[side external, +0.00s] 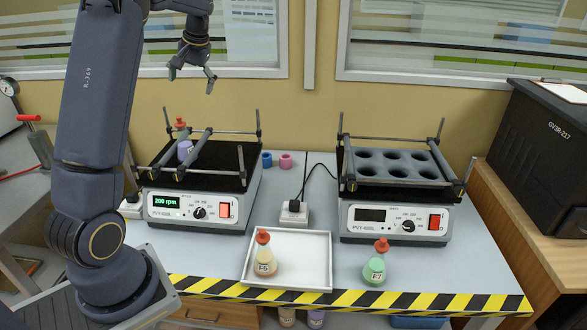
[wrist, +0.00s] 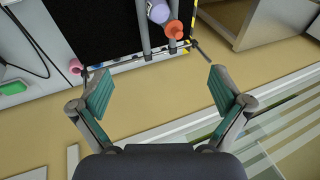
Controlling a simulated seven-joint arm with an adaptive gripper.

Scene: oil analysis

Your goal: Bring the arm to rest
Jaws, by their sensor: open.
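My gripper (side external: 191,76) is raised in the air near the back wall, above and behind the left shaker (side external: 205,212). In the wrist view my gripper (wrist: 152,92) is open, its two fingers wide apart with nothing between them. A flask with an orange cap and purple contents (side external: 184,150) stands on the left shaker between its bars, and it also shows at the top of the wrist view (wrist: 158,12). The left shaker's display reads 200 rpm.
The right shaker (side external: 395,224) holds a grey rack and its display is dark. A white tray (side external: 312,262) bears a flask with yellowish contents (side external: 264,256). A green flask (side external: 375,265) stands near the front edge. A black box (side external: 540,140) is at right.

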